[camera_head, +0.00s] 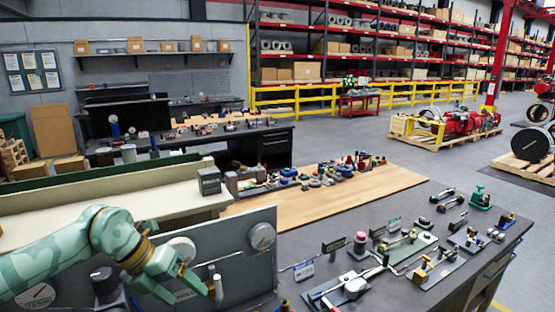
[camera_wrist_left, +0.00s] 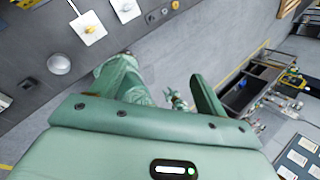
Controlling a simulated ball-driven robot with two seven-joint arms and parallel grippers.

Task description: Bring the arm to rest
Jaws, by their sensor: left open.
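My left arm comes in from the left in the head view, bent at the wrist, in mottled pale green. My left gripper (camera_head: 188,292) is open and empty, its fingers pointing down and right in front of a grey upright panel (camera_head: 240,262). A light grey rod-like handle (camera_head: 217,287) stands close to its right finger; I cannot tell whether they touch. In the left wrist view, the green gripper body fills the lower middle, with the floor and wall panels beyond. My right gripper is not in view.
The panel carries a round disc (camera_head: 262,236) and a white gauge (camera_head: 36,296). Right of it, a dark workbench (camera_head: 430,207) holds several valves and levers. A wooden board (camera_head: 395,181) with small parts lies behind. The floor (camera_head: 350,130) beyond is open.

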